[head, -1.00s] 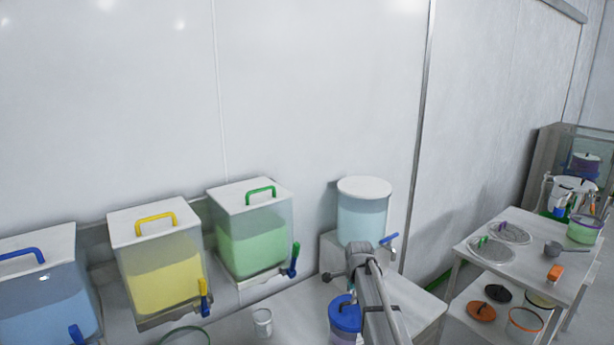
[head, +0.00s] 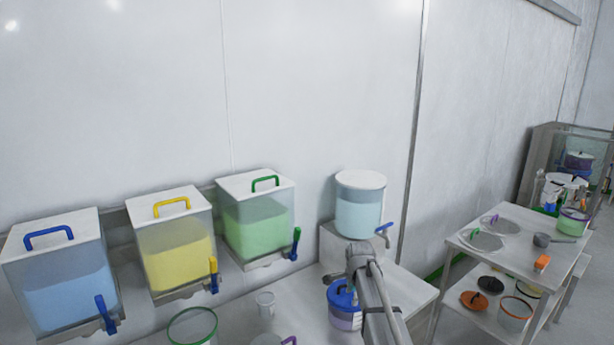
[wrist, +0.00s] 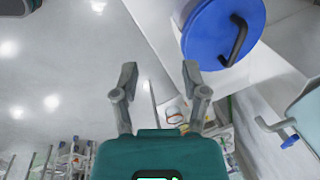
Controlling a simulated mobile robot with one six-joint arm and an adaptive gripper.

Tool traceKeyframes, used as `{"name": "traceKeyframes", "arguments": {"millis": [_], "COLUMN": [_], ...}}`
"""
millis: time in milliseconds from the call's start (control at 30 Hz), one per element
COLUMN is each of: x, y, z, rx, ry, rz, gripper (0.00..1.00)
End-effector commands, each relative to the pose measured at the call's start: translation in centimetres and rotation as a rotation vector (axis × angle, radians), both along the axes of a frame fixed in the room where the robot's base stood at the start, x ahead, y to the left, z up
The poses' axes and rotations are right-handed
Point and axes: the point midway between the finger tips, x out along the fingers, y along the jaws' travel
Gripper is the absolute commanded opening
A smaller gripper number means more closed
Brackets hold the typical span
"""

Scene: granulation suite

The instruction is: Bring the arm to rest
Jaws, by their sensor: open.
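My gripper (wrist: 160,76) shows in the wrist view with its two fingers apart and nothing between them. The tub's round blue lid (wrist: 208,32) with a dark handle is above and right of the fingers in that view, apart from them. In the head view my arm (head: 376,300) rises from the bottom edge, beside the blue-lidded tub (head: 345,318) and in front of the bench. My gripper's fingers cannot be made out in the head view.
Blue (head: 62,285), yellow (head: 175,255) and green (head: 255,225) dispensers with taps line the wall. A round dispenser (head: 359,208) with a blue tap stands behind my arm. A clear cup (head: 265,305) is on the bench. A laden trolley (head: 510,235) stands at right.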

Motion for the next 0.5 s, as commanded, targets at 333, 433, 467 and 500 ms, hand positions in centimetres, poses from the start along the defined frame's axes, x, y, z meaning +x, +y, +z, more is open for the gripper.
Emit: {"name": "traceKeyframes", "arguments": {"millis": [333,433,467,500], "x": [-3.3,-4.6,-5.1,-5.8], "y": [-0.4,-0.5,-0.6,-0.7], "z": [-1.4,-1.9,-2.1,-2.4], "rx": [-0.03,-0.042,-0.046,-0.052], "ry": [0.014,0.021,0.024,0.028], "rz": [0.139,0.201,0.222,0.252], "gripper": [0.57,0.57,0.57,0.57]}}
